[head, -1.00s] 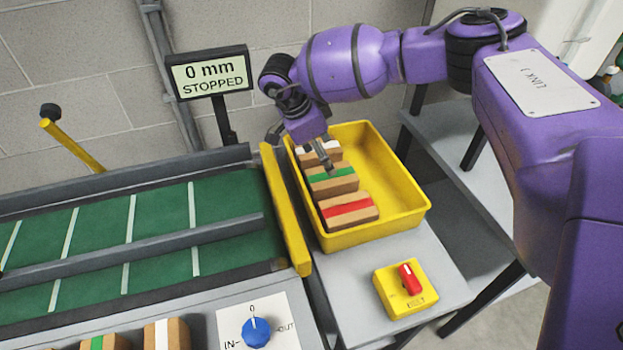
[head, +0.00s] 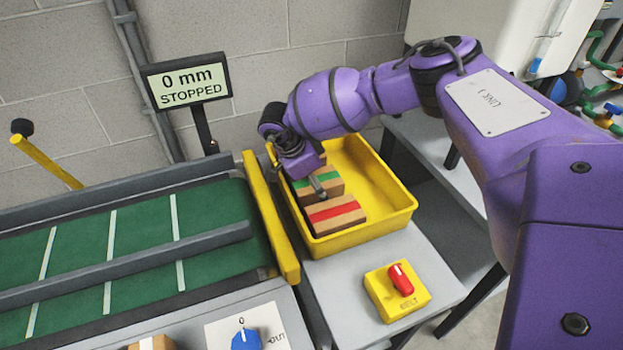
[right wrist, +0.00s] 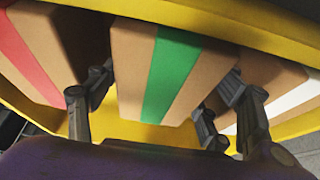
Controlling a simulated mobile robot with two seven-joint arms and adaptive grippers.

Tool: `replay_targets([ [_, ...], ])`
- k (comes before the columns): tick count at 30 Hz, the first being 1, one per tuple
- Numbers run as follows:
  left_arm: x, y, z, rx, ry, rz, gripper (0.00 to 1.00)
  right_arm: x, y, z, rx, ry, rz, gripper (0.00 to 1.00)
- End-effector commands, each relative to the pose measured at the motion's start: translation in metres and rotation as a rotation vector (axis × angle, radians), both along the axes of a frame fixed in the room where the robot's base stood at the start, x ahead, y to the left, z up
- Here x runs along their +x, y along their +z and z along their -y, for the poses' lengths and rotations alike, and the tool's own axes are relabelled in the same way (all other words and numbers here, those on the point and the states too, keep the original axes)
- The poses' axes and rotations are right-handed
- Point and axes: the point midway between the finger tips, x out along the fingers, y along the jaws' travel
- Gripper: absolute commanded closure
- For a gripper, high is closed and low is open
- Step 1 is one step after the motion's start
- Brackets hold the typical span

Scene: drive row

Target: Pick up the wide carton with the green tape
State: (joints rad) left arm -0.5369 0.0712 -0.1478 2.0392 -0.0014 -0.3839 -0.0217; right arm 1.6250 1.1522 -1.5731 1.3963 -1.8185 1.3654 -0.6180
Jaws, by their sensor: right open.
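A brown carton with a green tape stripe (head: 332,186) lies in the yellow tray, between a red-taped carton (head: 335,216) and a white-taped carton, which my gripper mostly hides in the head view. My right gripper (head: 306,183) points down into the tray at the green-taped carton. In the right wrist view, the open fingers (right wrist: 165,86) stand on either side of the green-taped carton (right wrist: 172,72), in the gaps beside its neighbours. The red-taped carton (right wrist: 32,60) is left and the white-taped one (right wrist: 285,97) right. Finger contact is unclear. My left gripper is out of view.
The yellow tray (head: 400,203) has free room on its right side. A yellow bar (head: 270,215) separates it from the green conveyor (head: 140,245). A sign (head: 187,82) reads 0 mm STOPPED. A red switch (head: 400,280) and a blue knob (head: 246,340) are in front.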

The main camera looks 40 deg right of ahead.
Motion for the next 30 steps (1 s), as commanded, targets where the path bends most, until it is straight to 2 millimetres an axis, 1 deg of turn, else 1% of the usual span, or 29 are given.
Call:
replay_targets([
  [16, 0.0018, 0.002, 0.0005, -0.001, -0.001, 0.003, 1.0, -0.0016, -0.0058, 0.0004, 0.0, -0.002, -0.004, 0.27],
  [24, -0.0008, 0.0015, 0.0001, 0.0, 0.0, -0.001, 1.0, -0.0019, -0.0067, 0.0005, 0.0, -0.001, -0.004, 0.27],
  [25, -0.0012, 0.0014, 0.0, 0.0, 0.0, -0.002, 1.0, -0.002, -0.0067, 0.0005, 0.0, -0.001, -0.004, 0.28],
  [30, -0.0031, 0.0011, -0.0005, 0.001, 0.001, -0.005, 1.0, -0.0019, -0.0067, 0.0005, 0.0, -0.001, -0.004, 0.5],
])
